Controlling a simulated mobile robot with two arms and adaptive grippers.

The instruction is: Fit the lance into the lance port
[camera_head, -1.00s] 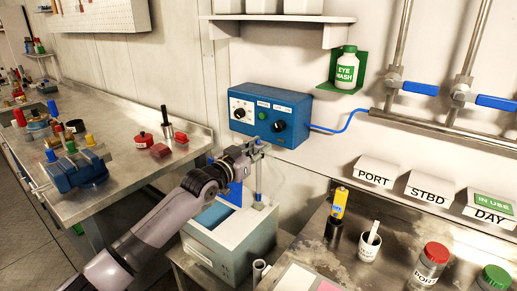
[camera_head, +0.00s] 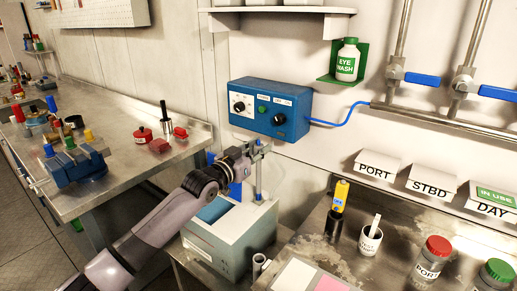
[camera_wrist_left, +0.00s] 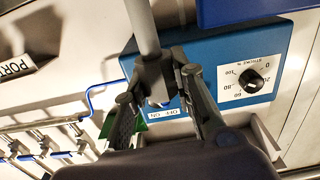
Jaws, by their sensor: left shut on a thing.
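My left gripper (camera_head: 258,148) is above the grey-blue tank (camera_head: 228,252), below and left of the blue dosing box (camera_head: 271,109). It is shut on a grey upright rod, the lance (camera_head: 258,180). In the left wrist view, the lance (camera_wrist_left: 143,28) runs from the closed fingers (camera_wrist_left: 162,105) to the top edge. In the head view, its lower end meets a small blue collar on the tank's light top. I cannot tell whether this is the lance port or how deep the tip sits. My right gripper is not in view.
The blue box's cable runs right along the wall. A metal bench (camera_head: 440,238) at right holds jars, a cup (camera_head: 370,241) and a yellow-topped meter (camera_head: 338,210). The left workbench (camera_head: 105,125) carries a blue vise (camera_head: 75,168) and red items.

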